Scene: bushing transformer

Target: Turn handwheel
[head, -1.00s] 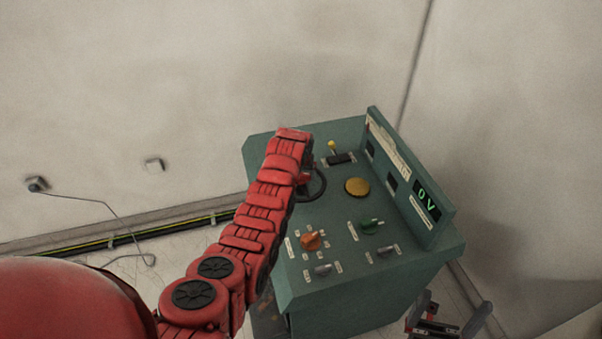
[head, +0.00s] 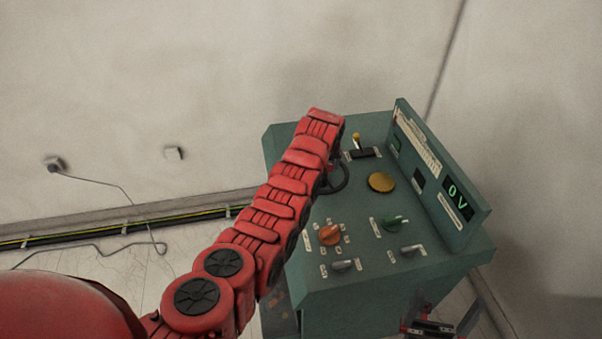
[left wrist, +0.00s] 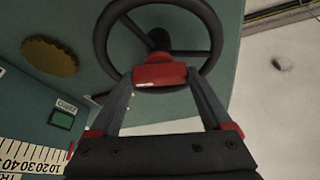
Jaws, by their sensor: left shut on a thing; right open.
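The handwheel (head: 340,180) is a dark ring on top of the green console (head: 350,282), partly hidden by my left arm. In the left wrist view the black handwheel (left wrist: 98,38) shows close up with its hub and spokes. My left gripper (left wrist: 160,76) is shut on its rim, with the red tips together at the near edge. In the head view this gripper is hidden behind its own arm. My right gripper (head: 430,328) is open and empty, low at the right beside the console, cut by the picture's bottom edge.
Walls stand behind. A cable (head: 120,187) runs from a wall socket to the floor at left.

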